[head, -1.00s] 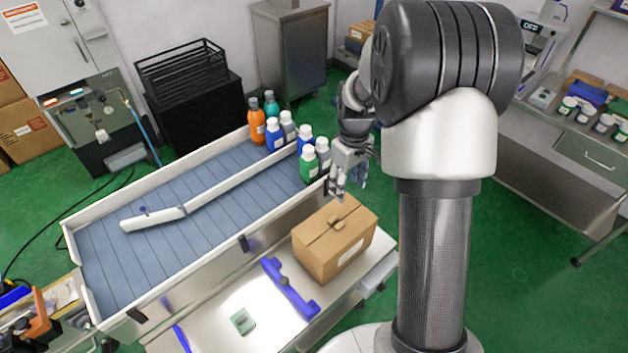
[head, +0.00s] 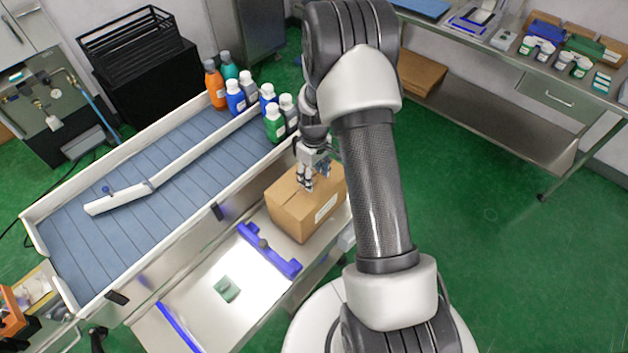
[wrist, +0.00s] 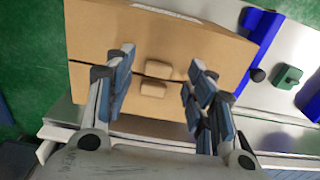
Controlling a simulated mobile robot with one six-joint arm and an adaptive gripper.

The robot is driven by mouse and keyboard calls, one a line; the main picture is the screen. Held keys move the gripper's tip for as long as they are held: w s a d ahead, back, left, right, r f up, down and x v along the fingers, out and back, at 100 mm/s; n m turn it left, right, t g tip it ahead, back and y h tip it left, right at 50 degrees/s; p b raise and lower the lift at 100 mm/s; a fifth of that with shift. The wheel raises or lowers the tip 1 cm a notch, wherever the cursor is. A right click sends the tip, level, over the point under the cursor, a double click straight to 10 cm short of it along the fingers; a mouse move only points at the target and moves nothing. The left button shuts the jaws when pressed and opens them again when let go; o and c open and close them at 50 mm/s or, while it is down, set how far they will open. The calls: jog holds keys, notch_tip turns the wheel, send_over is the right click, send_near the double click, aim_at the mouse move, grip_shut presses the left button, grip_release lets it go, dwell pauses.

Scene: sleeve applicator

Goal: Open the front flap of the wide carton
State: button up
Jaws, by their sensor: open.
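The wide carton (head: 296,217) is a brown cardboard box with its top flaps shut, standing on the metal table beside the conveyor. In the wrist view the carton (wrist: 190,35) fills the upper middle, with a seam across its top and two small tan tabs (wrist: 155,80), one on each side of the seam. A white label (head: 326,207) is on the side facing my base. My gripper (head: 307,186) is over the carton's top. In the wrist view my gripper (wrist: 158,88) is open and empty, its fingers on either side of the tabs. I cannot tell whether the fingertips touch the cardboard.
The conveyor (head: 160,190) with white rails runs behind the carton, with several bottles (head: 238,98) at its far end. A blue bracket (head: 270,252) stands close to the carton's left. A small green block (head: 227,289) lies on the table (head: 200,322).

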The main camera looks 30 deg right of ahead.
aim_at(318, 187)
jog(key=shift+f, duration=1.1)
jog(key=shift+c, duration=0.5)
grip_shut()
